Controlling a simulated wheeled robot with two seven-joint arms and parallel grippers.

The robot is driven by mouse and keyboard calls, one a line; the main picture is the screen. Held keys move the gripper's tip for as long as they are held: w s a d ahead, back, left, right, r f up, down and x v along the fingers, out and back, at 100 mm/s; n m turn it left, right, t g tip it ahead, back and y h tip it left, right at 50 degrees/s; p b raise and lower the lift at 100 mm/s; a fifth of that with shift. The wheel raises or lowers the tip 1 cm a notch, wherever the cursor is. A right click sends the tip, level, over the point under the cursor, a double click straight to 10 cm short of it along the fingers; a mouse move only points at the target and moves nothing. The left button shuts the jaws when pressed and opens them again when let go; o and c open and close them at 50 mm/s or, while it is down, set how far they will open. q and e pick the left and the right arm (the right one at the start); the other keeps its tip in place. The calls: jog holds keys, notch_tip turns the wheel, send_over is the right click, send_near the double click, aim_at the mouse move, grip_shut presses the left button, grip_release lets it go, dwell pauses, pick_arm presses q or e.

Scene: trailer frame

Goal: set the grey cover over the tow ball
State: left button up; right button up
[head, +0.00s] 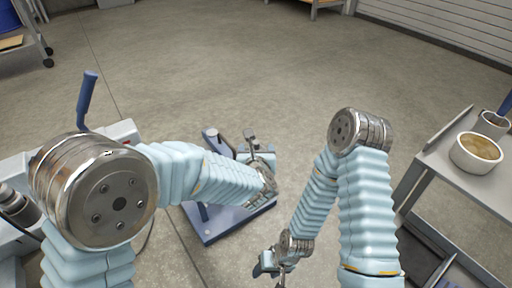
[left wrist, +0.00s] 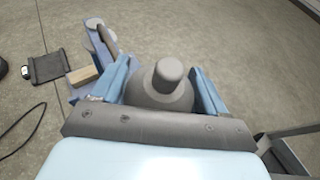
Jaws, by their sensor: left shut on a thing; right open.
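The grey cover (left wrist: 165,95), a rounded grey piece with a knob on top, sits between the blue fingers of my left gripper (left wrist: 160,88) in the left wrist view. The gripper is shut on it. In the head view my left wrist hides the fingers and the cover, over the blue stand (head: 208,228). I cannot make out the tow ball in either view, so I cannot tell how the cover lies to it. My right gripper (head: 270,266) is low at the bottom of the head view, open and apart from the stand.
Grey metal fittings with a lever (head: 254,148) rise behind my left wrist. A wooden block (left wrist: 83,75) and a dark flat piece (left wrist: 46,68) show in the left wrist view. A shelf trolley with a white bowl (head: 476,153) stands right.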

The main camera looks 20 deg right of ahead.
pick_arm(q)
jog(key=shift+f, duration=1.45)
jog(key=shift+f+b, duration=0.45)
jog(key=shift+b, duration=0.15)
jog(key=shift+f+b, duration=0.7)
jog(key=shift+b, duration=0.35)
jog(key=o, duration=1.1)
jog(key=shift+c, duration=0.2)
jog(key=v, duration=1.3)
jog(key=shift+s+r, duration=0.25)
jog(key=shift+s, duration=0.05)
